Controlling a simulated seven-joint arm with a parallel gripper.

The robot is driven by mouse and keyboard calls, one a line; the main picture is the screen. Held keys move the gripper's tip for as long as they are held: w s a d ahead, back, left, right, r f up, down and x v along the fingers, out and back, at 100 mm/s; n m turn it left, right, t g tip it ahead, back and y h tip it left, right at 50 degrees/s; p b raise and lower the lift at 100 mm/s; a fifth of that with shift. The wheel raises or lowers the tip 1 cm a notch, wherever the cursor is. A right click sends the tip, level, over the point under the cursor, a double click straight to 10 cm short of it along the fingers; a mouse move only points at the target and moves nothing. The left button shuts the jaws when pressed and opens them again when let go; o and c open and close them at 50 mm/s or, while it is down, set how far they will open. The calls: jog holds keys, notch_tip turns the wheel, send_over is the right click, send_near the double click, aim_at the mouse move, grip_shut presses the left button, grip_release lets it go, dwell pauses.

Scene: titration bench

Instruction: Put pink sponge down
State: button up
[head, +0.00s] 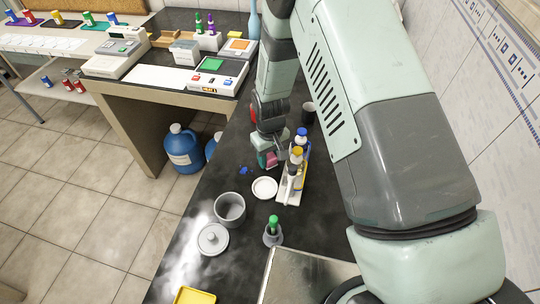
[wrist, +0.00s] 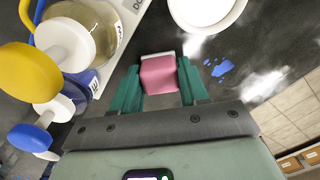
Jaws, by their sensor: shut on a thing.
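The pink sponge (wrist: 158,77) is a small block with a white end face, held between the two green fingers of my gripper (wrist: 158,88) in the wrist view. In the head view my gripper (head: 266,160) is over the dark bench, left of the bottle rack, and a bit of the pink sponge (head: 270,159) shows at its fingertips. My gripper is shut on the sponge. I cannot tell whether the sponge touches the bench.
A rack (head: 291,184) of bottles stands close on the right. A white dish (head: 264,188) lies nearby. Blue spots (head: 243,170) mark the bench to the left. A grey pot (head: 230,209), its lid (head: 213,239) and a green-capped item (head: 273,230) stand nearer the front.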

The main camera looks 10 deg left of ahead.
jog(key=o, duration=0.9)
jog(key=shift+f, duration=0.1)
jog(key=shift+o, duration=0.2)
notch_tip(320, 180, up, 12)
notch_tip(320, 180, up, 11)
jog(key=m+t, duration=0.1)
jog(key=m, duration=0.1)
send_over(270, 156)
jog(key=d, duration=0.5)
jog(key=s+d+r+m+t, duration=0.2)
jog(key=s+d+r, duration=0.2)
jog(key=d+r, duration=0.6)
jog(key=s+d+r+m+t, duration=0.1)
jog(key=s+d+r, duration=0.3)
jog(key=s, duration=0.4)
jog(key=s+d+r+m+t, duration=0.1)
jog(key=s+d+r+m, duration=0.2)
jog(key=s+r, duration=0.3)
jog(key=shift+s+d+r+m+t, duration=0.15)
jog(key=shift+s+d+m+t, duration=0.15)
jog(key=shift+s+d, duration=0.55)
